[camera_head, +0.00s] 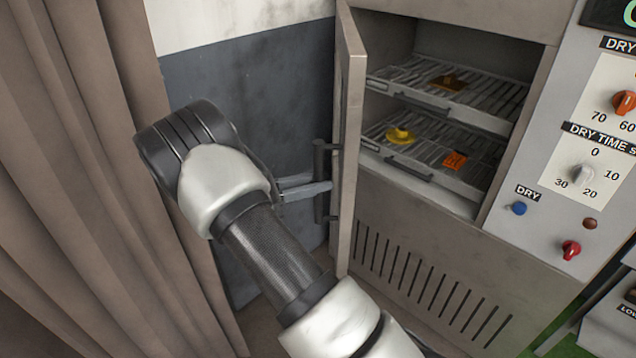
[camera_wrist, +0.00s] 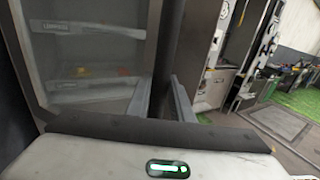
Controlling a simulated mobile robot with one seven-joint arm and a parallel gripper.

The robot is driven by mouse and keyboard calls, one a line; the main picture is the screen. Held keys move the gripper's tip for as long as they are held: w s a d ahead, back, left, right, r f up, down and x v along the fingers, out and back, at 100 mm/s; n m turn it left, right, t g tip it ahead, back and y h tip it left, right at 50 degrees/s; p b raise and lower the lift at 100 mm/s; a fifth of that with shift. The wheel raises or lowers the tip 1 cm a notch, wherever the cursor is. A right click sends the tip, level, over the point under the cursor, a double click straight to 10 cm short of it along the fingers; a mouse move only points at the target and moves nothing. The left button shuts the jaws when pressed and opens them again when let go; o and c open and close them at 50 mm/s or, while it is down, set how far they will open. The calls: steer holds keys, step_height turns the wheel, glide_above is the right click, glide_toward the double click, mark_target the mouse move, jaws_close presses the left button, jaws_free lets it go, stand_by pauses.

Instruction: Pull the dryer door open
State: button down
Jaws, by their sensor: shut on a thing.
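The dryer door (camera_head: 348,140) stands open, swung out to the left of the dryer and seen nearly edge-on in the head view. Its dark vertical handle (camera_head: 320,165) is on the door's outer side. My gripper (camera_head: 325,187) is shut on the handle, its fingers reaching in from the left. In the wrist view the dark handle bar (camera_wrist: 170,55) runs upright between the two grey fingers of my gripper (camera_wrist: 162,100). Parts of the handle are hidden by the fingers.
Inside the dryer are two wire racks (camera_head: 440,95) with a yellow piece (camera_head: 400,135) and an orange piece (camera_head: 455,160) on the lower one. A control panel (camera_head: 590,150) stands at the right. A brown curtain (camera_head: 75,180) hangs close on the left.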

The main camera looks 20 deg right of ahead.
steer(key=shift+w+d+r, duration=0.1)
steer(key=shift+w+r, duration=0.05)
steer(key=shift+w, duration=0.05)
steer(key=c, duration=1.6)
jaws_free()
steer(key=shift+o, duration=0.2)
steer(key=a, duration=0.7)
steer(key=shift+a+b, duration=0.25)
steer(key=shift+b, duration=0.1)
